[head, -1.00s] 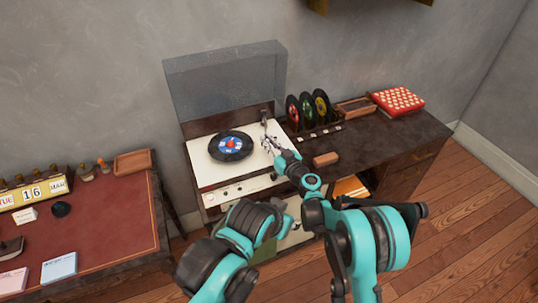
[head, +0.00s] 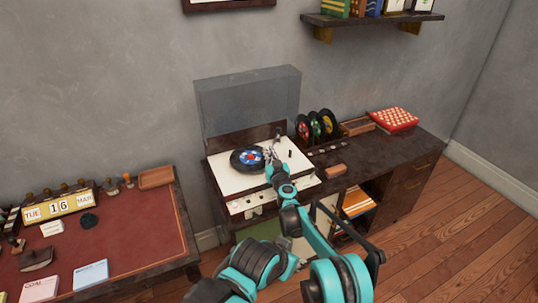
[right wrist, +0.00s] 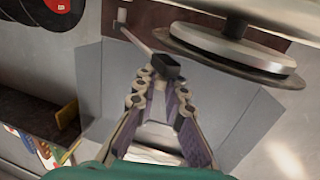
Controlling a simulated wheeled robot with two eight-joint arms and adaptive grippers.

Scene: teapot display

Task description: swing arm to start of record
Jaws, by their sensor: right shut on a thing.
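The turntable (head: 226,182), with a white top and a raised clear lid, stands against the wall. A black record (head: 238,162) with a blue and red label lies on it. My right gripper (head: 271,154) is at the record's right edge. In the right wrist view its two fingers (right wrist: 160,80) are closed around the dark end of the tone arm (right wrist: 165,66). The thin arm runs up and left from there. The round metal platter edge (right wrist: 222,45) shows beyond the fingers. In the head view my gripper partly covers the tone arm. My left gripper is not seen.
Upright records (head: 315,127), a wooden tray (head: 356,127) and a red-and-white box (head: 392,120) stand right of the turntable. A small brown block (head: 336,169) lies near the front edge. A desk (head: 130,235) with a calendar (head: 60,205) is at left.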

